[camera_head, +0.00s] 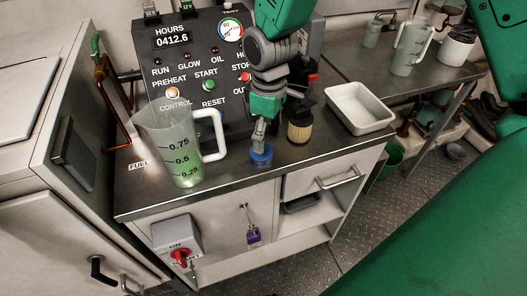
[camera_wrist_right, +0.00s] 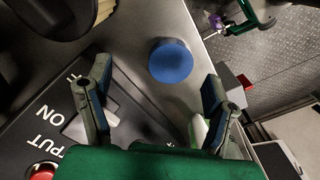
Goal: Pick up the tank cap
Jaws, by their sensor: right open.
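The tank cap is a round blue disc (camera_head: 261,157) on the metal counter near its front edge, beside a black-and-tan filter. It also shows in the right wrist view (camera_wrist_right: 171,62), beyond and between the fingers. My right gripper (camera_head: 259,136) points down just over the cap, with its fingers spread in the right wrist view (camera_wrist_right: 158,76). It holds nothing, and in the head view its tips overlap the cap's far edge; I cannot tell if they touch. My left gripper is not in view.
A clear measuring jug (camera_head: 180,145) with green liquid stands left of the cap. The filter (camera_head: 300,127) and a white tray (camera_head: 360,107) are to the right. A black control panel (camera_head: 200,75) rises behind. The counter just in front of the cap is clear.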

